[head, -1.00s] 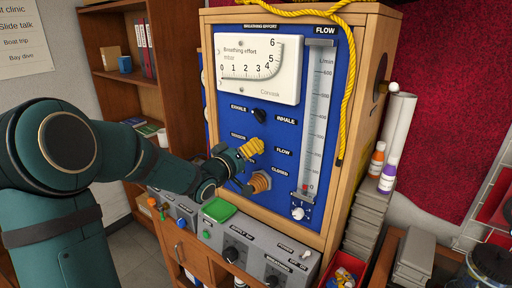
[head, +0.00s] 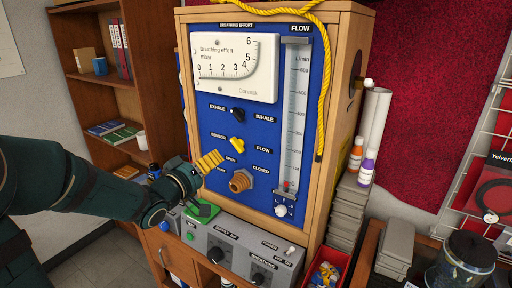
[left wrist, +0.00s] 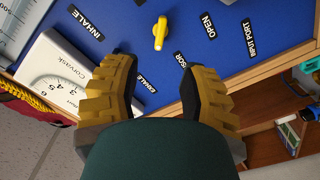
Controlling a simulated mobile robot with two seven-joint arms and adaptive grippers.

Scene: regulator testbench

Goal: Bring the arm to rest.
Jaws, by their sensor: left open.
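My left arm comes in from the left in the head view. Its gripper (head: 209,161) has ridged yellow fingers and is in front of the lower left of the blue panel (head: 262,92), left of the yellow sensor/flow knob (head: 237,144). In the left wrist view the two fingers (left wrist: 158,85) stand wide apart with nothing between them. The yellow knob also shows there (left wrist: 160,33), beyond the fingertips and clear of them. A brass port fitting (head: 241,181) is below the knob. My right gripper is not in view.
The wooden-framed panel carries a white gauge (head: 235,67), a flow tube (head: 296,115) and a black exhale/inhale knob (head: 238,113). A grey control box (head: 225,246) with a green pad (head: 203,211) sits below my gripper. A bookshelf (head: 88,75) stands behind left; bottles and grey boxes are right.

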